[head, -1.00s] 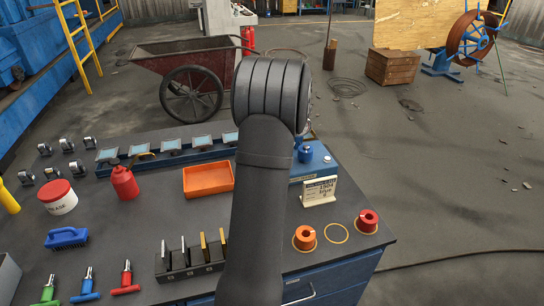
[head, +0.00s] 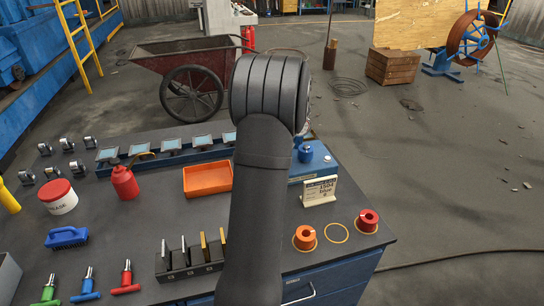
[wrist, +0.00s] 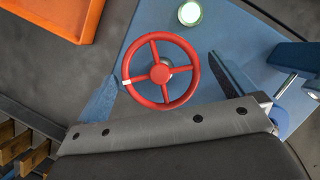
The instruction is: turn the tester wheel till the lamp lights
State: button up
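The red tester wheel (wrist: 160,73) shows whole in the wrist view, with several spokes and a white mark on the left of its rim. It sits on the blue tester (wrist: 135,38). A round lamp (wrist: 189,13) above it looks bright pale green-white. My gripper (wrist: 165,88) appears open, with a blue finger at each side of the wheel; I cannot tell whether they touch the rim. In the head view my arm hides the wheel and lamp, and only the right part of the blue tester (head: 314,163) shows.
An orange tray (head: 208,180) lies left of my arm. A white card (head: 319,192) stands before the tester. Orange (head: 305,237) and red (head: 368,221) spools sit at the bench's right front. A slotted block (head: 190,262) holds several upright pieces.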

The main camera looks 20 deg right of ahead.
jog(key=shift+r, duration=0.1)
jog(key=v, duration=1.7)
jog(key=x, duration=1.7)
